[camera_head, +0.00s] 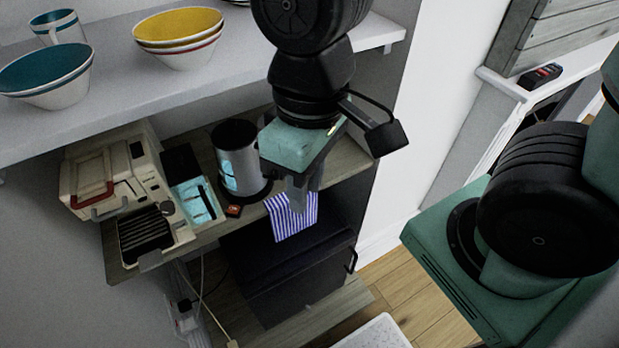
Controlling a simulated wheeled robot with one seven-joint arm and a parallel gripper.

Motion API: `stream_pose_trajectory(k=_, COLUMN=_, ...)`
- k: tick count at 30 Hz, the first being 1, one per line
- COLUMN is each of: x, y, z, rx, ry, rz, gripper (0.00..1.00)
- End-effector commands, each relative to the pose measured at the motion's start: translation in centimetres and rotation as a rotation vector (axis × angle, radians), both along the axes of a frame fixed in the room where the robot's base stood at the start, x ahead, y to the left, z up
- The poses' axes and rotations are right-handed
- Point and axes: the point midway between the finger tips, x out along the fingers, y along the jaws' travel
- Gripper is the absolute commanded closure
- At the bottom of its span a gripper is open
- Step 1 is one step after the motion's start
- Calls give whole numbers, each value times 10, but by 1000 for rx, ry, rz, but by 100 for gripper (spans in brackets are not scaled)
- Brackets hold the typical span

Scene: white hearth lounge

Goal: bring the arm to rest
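My arm comes down from the top of the head view and ends in my gripper (304,198), a green hand with grey fingers pointing down. The gripper is in front of the wooden shelf, and its fingers overlap the top of a blue-and-white striped cloth (293,220) that hangs over the shelf edge. I cannot tell whether the fingers touch the cloth or how far apart they are.
The wooden shelf (343,161) holds a cream coffee machine (90,178) and a silver-and-black kettle (240,160). The white upper shelf (100,105) carries bowls, including a yellow one (178,24), and a mug (57,27). A dark cabinet (300,280) stands below. Wood floor (405,290) shows bare at right.

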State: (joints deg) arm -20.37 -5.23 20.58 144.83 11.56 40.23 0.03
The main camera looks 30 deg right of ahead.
Motion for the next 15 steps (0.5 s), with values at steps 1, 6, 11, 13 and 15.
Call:
stream_pose_trajectory(k=1, x=-5, y=0, z=-2, rx=-11, ry=-34, rz=65, gripper=73)
stream_pose_trajectory(k=6, x=-7, y=-1, z=-4, rx=-22, ry=-69, rz=125, gripper=73)
stream_pose_trajectory(k=11, x=-7, y=-1, z=-4, rx=-21, ry=-67, rz=122, gripper=73)
stream_pose_trajectory(k=13, x=-7, y=-1, z=-7, rx=-21, ry=-66, rz=120, gripper=73)
stream_pose_trajectory(k=15, x=-7, y=-1, z=-14, rx=-20, ry=-66, rz=120, gripper=73)
